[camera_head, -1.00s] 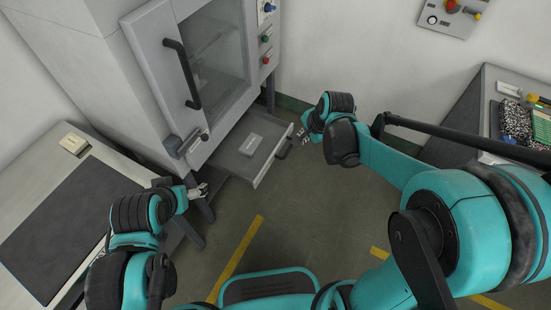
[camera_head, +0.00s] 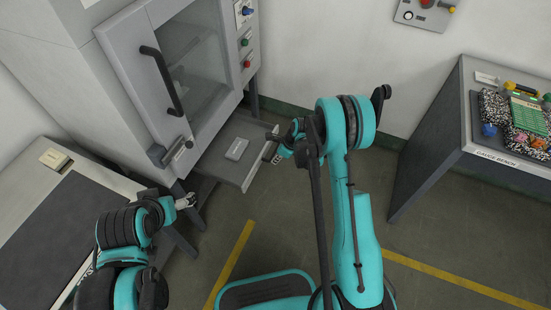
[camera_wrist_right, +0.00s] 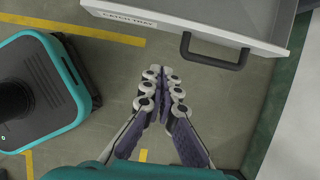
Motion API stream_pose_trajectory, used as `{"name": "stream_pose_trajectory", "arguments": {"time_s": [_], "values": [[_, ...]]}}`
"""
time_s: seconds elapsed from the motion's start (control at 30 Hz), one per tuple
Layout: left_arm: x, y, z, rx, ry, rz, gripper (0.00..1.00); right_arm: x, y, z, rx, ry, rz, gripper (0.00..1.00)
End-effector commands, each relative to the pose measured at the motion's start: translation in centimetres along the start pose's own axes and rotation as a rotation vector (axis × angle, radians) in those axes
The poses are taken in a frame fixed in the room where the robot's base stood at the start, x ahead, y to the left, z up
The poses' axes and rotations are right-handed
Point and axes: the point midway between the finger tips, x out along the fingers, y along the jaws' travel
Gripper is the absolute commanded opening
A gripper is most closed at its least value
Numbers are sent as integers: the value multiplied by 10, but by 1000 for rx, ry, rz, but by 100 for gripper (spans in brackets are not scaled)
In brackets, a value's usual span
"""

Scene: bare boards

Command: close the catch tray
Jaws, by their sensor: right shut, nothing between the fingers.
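The catch tray (camera_head: 217,158) is a grey drawer pulled out below the cabinet door, with a small grey block (camera_head: 237,149) lying in it. Its front panel, with a label and a black handle (camera_wrist_right: 214,56), shows at the top of the right wrist view. My right gripper (camera_head: 272,155) is at the tray's front, close to the handle side. In the right wrist view its fingers (camera_wrist_right: 160,75) are together and empty, a little apart from the handle. My left gripper (camera_head: 190,201) is left of the tray, near the cabinet leg; its fingers are too small to judge.
The grey cabinet (camera_head: 120,45) has a closed windowed door with a black handle (camera_head: 162,80). A side table (camera_head: 30,200) stands at left. A gauge bench (camera_head: 440,130) with coloured items stands at right. The floor between, with yellow lines (camera_head: 230,262), is clear.

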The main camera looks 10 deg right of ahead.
Motion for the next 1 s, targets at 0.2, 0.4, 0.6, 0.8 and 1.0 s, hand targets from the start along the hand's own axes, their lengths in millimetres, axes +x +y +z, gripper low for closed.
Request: {"name": "stream_pose_trajectory", "arguments": {"time_s": [0.2, 0.4, 0.6, 0.8, 1.0], "values": [[19, 0, 14, 0, 0, 0, 80, 53, 0, -1, -2, 1, 0, 0], [29, 0, 21, 0, 0, 0, 80, 73, 0, 18, -5, 1, 0, 0], [33, 0, 24, 0, 0, 0, 80, 77, 0, 34, -3, 1, -1, 0], [33, 0, 24, 0, 0, 0, 80, 77, 0, 38, -2, 0, -1, 0], [33, 0, 24, 0, 0, 0, 80, 77, 0, 38, -2, 0, -1, 0]]}}
